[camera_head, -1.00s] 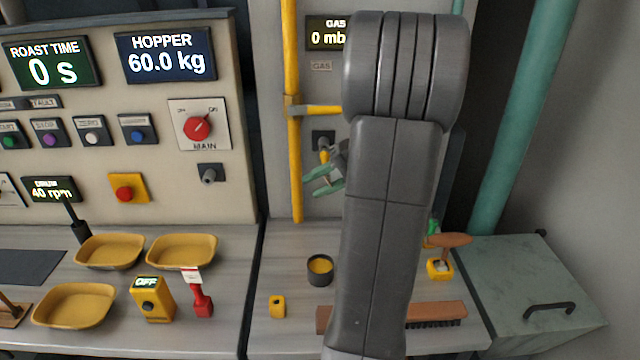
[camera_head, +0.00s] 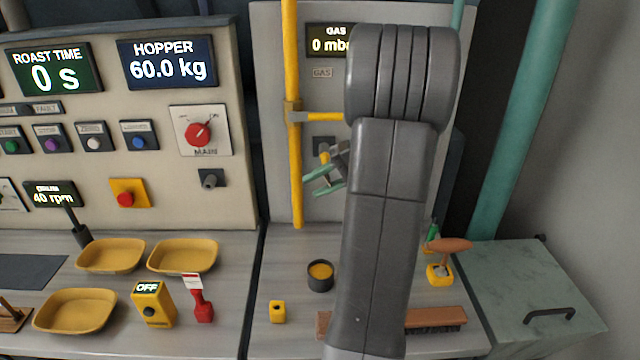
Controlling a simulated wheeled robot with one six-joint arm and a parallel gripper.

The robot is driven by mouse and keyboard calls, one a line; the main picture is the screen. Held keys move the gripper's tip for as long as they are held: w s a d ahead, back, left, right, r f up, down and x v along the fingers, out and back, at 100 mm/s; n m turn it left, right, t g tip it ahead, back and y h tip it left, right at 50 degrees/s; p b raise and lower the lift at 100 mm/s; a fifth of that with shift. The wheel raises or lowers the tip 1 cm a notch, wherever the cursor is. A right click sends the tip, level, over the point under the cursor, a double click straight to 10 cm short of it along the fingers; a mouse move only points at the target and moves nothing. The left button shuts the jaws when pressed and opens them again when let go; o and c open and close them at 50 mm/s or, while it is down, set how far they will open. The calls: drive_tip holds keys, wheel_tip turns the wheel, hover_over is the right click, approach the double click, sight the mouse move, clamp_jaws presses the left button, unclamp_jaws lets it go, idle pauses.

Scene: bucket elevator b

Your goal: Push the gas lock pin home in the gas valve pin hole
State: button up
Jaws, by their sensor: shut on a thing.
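My gripper (camera_head: 310,186) is at the gas panel, with two green fingers pointing left, mostly beside my grey arm. It is shut on the gas lock pin, whose small yellow end (camera_head: 324,157) shows just above the fingers. The pin is at the front of a dark block (camera_head: 323,144) on the panel, which appears to be the gas valve pin hole. The hole itself is hidden by the pin and gripper. I cannot tell how deep the pin sits.
A yellow gas pipe (camera_head: 293,60) runs upright just left of the gripper, with a yellow lever (camera_head: 322,117) above it. Below, the bench carries a dark cup (camera_head: 320,277), a yellow block (camera_head: 277,311) and a brush (camera_head: 437,318). My arm hides the panel's right part.

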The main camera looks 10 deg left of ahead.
drive_tip(key=shift+w+a, duration=0.1)
drive_tip(key=shift+w, duration=0.5)
drive_tip(key=o, duration=1.1)
drive_tip(key=shift+o, duration=0.2)
drive_tip(key=b+v, duration=0.1)
drive_tip(key=v, duration=1.2)
drive_tip(key=shift+w+d+r, duration=0.15)
drive_tip(key=shift+d, duration=0.2)
drive_tip(key=shift+a, duration=0.1)
drive_tip(key=p+x, duration=0.1)
drive_tip(key=x, duration=1.2)
drive_tip(key=shift+a+f, duration=0.2)
drive_tip(key=shift+a, duration=0.15)
drive_tip(key=shift+s+d, duration=0.15)
drive_tip(key=shift+s, duration=0.25)
